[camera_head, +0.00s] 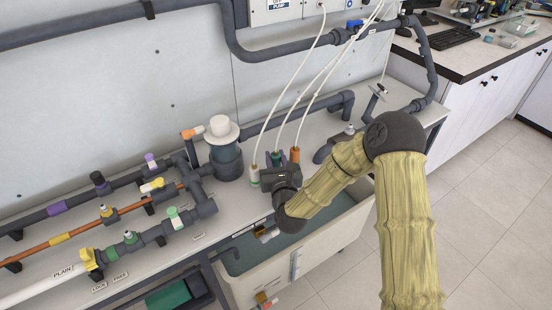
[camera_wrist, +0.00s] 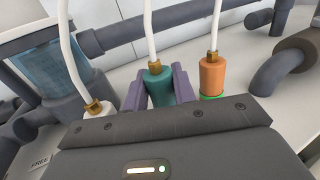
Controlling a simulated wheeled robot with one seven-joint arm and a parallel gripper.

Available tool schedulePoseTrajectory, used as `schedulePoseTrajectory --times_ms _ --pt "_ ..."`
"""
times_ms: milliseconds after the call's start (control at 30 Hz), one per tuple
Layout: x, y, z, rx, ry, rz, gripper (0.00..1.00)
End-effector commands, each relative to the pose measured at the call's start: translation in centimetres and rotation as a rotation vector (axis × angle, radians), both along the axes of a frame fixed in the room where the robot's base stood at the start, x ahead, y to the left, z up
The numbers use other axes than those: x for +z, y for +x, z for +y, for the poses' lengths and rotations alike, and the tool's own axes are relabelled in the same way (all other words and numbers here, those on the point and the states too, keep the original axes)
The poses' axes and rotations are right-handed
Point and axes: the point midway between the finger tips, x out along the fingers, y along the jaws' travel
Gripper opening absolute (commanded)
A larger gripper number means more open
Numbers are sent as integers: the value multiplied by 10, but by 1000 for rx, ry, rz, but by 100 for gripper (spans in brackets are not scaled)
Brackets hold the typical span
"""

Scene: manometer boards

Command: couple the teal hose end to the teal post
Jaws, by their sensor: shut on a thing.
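The teal hose end (camera_wrist: 158,88) is between the two purple-grey fingers of my gripper (camera_wrist: 160,90) in the wrist view, with a brass fitting and white hose rising from its top. It stands roughly upright. In the head view the teal hose end (camera_head: 275,157) shows just behind my gripper (camera_head: 277,174), above the bench by the tank. Its lower end is hidden by my gripper. I cannot tell which post is the teal one.
A white hose end (camera_wrist: 97,107) is left of the teal one, an orange hose end (camera_wrist: 211,76) right. A white-capped cylinder (camera_head: 224,150) stands left of the hose ends. A water tank (camera_head: 330,245) lies in front of the bench. Pipes with several valves crowd the left.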

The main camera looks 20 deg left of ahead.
Motion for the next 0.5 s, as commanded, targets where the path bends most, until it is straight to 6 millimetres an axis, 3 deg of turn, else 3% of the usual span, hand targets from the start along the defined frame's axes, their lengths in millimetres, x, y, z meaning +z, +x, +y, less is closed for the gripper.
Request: schedulePoseTrajectory --times_ms 500 --pt "-9 0 0 0 1 0 0"
